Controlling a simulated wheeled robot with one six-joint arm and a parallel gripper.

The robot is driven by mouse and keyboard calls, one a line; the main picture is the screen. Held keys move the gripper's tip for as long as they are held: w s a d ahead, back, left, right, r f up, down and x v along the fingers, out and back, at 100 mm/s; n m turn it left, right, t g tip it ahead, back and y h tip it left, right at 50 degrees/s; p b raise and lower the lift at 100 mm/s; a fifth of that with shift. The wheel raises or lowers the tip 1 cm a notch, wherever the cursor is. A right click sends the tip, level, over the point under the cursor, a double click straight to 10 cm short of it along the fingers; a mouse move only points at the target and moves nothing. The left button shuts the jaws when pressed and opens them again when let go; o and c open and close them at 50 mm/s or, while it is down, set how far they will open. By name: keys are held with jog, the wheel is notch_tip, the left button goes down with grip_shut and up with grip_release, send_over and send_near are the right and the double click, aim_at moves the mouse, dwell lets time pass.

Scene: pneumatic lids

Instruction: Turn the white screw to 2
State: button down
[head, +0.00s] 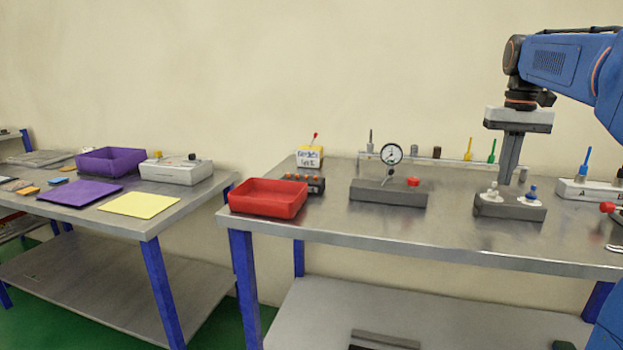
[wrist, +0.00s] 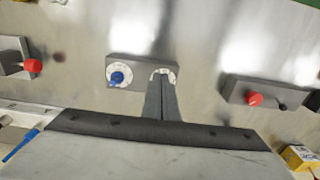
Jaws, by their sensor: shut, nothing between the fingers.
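The white screw (head: 491,192) stands on its white dial at the left of a grey block (head: 510,212) on the right table. A blue screw (head: 532,193) stands on a second dial at the right of the same block. My gripper (head: 506,183) is shut and empty, pointing down, and looks close to the white screw. In the wrist view my gripper (wrist: 163,76) covers most of the white screw's dial (wrist: 163,71), and the white screw itself is hidden. The blue screw (wrist: 117,78) shows beside it. I cannot read the numbers on the white dial or tell whether the fingers touch anything.
A gauge block (head: 388,193) with a red knob and a red tray (head: 268,197) stand to the left. A rail with coloured levers (head: 468,149) runs along the back. A white box (head: 590,189) and a red knob (head: 607,207) are at the right.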

jog(key=shift+r, duration=2.3)
jog(key=shift+w+d+f+n, duration=0.1)
jog(key=shift+w+f+n, duration=0.05)
jog(key=shift+f+n, duration=1.4)
jog(key=shift+w+d+f+n, duration=0.1)
jog(key=shift+w+f+n, duration=0.05)
jog(key=shift+f+n, duration=1.35)
jog(key=shift+w+a, duration=0.1)
jog(key=shift+a, duration=0.05)
jog(key=shift+s, duration=0.2)
